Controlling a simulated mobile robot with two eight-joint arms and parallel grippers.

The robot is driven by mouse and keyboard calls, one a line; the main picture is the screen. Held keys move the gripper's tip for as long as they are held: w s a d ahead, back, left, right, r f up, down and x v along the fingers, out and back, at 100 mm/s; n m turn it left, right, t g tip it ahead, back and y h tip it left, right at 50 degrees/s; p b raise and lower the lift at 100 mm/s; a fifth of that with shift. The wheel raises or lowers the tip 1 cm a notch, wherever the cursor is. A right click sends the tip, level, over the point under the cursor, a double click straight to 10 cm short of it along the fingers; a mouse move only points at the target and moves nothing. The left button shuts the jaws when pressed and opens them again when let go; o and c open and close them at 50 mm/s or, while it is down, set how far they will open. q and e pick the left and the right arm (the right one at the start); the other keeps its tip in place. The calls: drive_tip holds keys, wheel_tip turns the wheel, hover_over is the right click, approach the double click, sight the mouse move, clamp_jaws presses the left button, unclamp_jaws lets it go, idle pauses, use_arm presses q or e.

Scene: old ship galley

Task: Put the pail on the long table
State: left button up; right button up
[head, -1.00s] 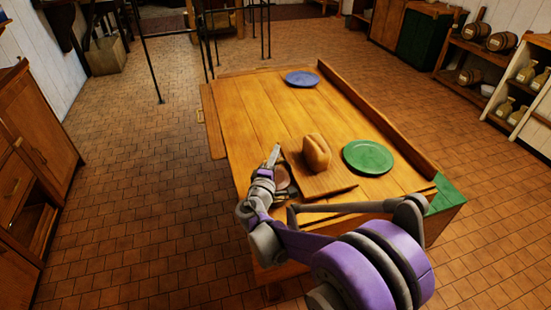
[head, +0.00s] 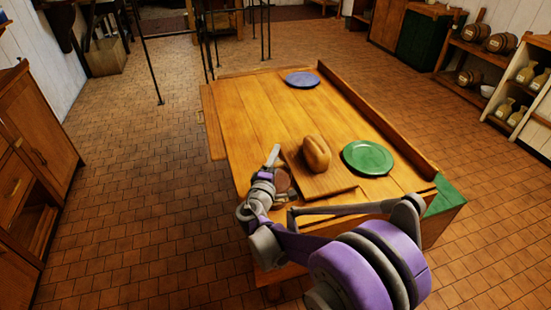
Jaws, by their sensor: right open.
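The long wooden table (head: 245,115) stands in the middle of the head view, with a raised rim along its right side. I cannot make out a pail for certain. A round brownish thing (head: 284,182) shows partly behind my right gripper, at the table's near left; I cannot tell what it is. My right gripper (head: 273,157) is open over the near left part of the table, beside the cutting board, with nothing visibly held. My purple and grey right arm hides the table's near edge. My left gripper is not in view.
A bread loaf (head: 316,153) sits on a cutting board (head: 325,184). A green plate (head: 368,158) lies right of it and a blue plate (head: 302,79) at the far end. The table's left and middle are clear. A cabinet (head: 35,150) stands left; shelves (head: 465,55) hold barrels right.

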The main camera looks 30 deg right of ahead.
drive_tip(key=v, duration=1.2)
drive_tip(key=s+d+f+m+g+y, duration=0.2)
drive_tip(key=s+f+m+g+y, duration=0.4)
drive_tip(key=s, duration=0.6)
drive_tip(key=s+a+f+m+g+y, duration=0.2)
drive_tip(key=s+a+y, duration=0.4)
drive_tip(key=s+a, duration=0.3)
wheel_tip(320, 180, down, 2)
drive_tip(key=shift+s+a+f+m+y, duration=0.25)
drive_tip(key=shift+s+m+y, duration=0.2)
drive_tip(key=shift+s, duration=0.45)
